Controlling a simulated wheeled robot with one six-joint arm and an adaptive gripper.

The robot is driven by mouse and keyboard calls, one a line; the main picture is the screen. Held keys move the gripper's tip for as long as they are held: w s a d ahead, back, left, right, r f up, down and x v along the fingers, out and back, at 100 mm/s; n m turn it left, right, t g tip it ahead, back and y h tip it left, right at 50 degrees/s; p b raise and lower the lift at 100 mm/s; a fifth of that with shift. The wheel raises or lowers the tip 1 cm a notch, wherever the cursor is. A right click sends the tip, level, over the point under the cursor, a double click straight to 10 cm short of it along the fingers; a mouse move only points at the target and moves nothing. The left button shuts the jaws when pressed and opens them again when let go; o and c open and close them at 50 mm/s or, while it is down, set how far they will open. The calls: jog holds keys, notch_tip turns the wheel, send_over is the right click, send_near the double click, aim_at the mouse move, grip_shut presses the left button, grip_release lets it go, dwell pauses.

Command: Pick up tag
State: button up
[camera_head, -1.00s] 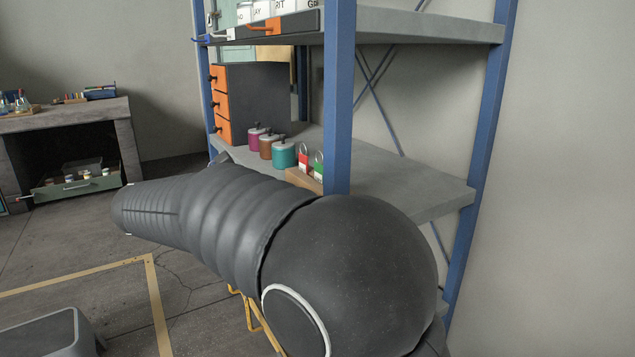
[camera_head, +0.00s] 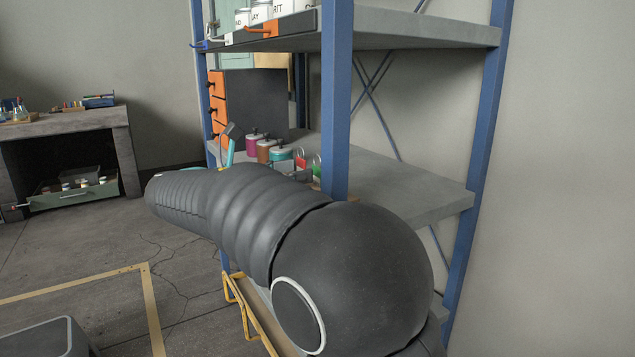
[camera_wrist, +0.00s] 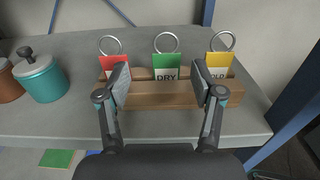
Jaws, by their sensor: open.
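In the wrist view three tags with metal rings stand in a slotted wooden block: a red tag (camera_wrist: 113,67), a green tag (camera_wrist: 166,67) lettered DRY and a yellow tag (camera_wrist: 219,64). The wooden block (camera_wrist: 165,94) sits near the shelf's front edge. My gripper (camera_wrist: 168,88) is open and empty, its fingers spread either side of the green tag. The left finger partly covers the red tag and the right finger partly covers the yellow tag's lettering. In the head view the red tag (camera_head: 301,163) and green tag (camera_head: 317,166) show small beside the post.
A teal lidded pot (camera_wrist: 40,79) and a brown pot (camera_wrist: 8,83) stand left of the block. Blue posts (camera_head: 338,100) frame the shelf (camera_head: 410,185). The shelf behind the block is mostly clear.

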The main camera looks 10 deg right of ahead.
aim_at(316, 167)
jog(key=shift+s+b+x, duration=0.2)
jog(key=shift+b+x, duration=0.1)
jog(key=shift+x, duration=1)
jog(key=shift+s+b+x, duration=0.15)
jog(key=shift+b+x, duration=0.1)
jog(key=shift+x, duration=1.05)
jog(key=shift+d+r, duration=0.1)
jog(key=shift+d, duration=0.05)
jog(key=c, duration=0.9)
